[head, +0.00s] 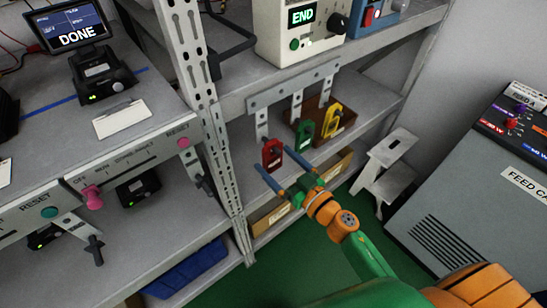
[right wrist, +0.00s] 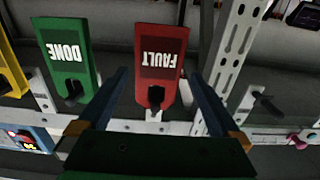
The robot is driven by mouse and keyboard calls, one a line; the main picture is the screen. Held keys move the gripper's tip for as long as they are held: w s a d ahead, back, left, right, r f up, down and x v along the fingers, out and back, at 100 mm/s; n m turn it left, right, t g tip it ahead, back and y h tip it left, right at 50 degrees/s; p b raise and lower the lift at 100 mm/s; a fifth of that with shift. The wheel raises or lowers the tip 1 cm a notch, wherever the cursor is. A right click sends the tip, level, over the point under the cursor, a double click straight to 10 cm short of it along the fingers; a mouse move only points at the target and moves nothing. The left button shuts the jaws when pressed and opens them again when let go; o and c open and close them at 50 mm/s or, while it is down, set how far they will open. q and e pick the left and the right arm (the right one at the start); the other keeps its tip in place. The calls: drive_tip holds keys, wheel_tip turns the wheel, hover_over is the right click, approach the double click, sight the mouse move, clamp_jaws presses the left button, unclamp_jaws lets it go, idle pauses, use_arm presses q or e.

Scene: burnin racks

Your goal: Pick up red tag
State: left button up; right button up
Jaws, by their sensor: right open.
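The red tag (head: 272,155) hangs on a grey bracket under the rack shelf, left of the green tag (head: 304,134) and yellow tag (head: 332,120). In the right wrist view the red tag (right wrist: 161,62) reads FAULT upside down, with a dark slot near its hook end; the green one (right wrist: 67,55) reads DONE. My right gripper (head: 273,161) is open and empty. Its two blue fingers point at the red tag, which appears between them in the wrist view (right wrist: 158,74). I cannot tell whether they touch it. My left gripper is not in view.
A perforated rack post (head: 205,110) stands just left of the red tag. A brown bin (head: 318,110) sits behind the tags. An END instrument (head: 300,30) stands on the shelf above. A step stool (head: 385,165) and a grey feed cabinet (head: 470,190) stand at the right.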

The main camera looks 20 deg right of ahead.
drive_tip(key=x, duration=0.3)
drive_tip(key=f+x, duration=0.1)
drive_tip(key=x, duration=0.1)
drive_tip(key=shift+w+b, duration=0.35)
drive_tip(key=shift+b, duration=0.05)
drive_tip(key=shift+s+r, duration=0.1)
drive_tip(key=c, duration=1.4)
drive_tip(key=shift+r, duration=0.1)
drive_tip(key=shift+r+p, duration=0.35)
drive_tip(key=shift+p, duration=0.1)
drive_tip(key=shift+s+d+r+p, duration=0.1)
drive_tip(key=shift+r+p, duration=0.3)
drive_tip(key=shift+r, duration=0.1)
approach(266, 147)
drive_tip(key=shift+s+d+f, duration=1.3)
drive_tip(key=shift+s+d, duration=0.45)
drive_tip(key=shift+s, duration=0.35)
drive_tip(key=shift+b, duration=0.45)
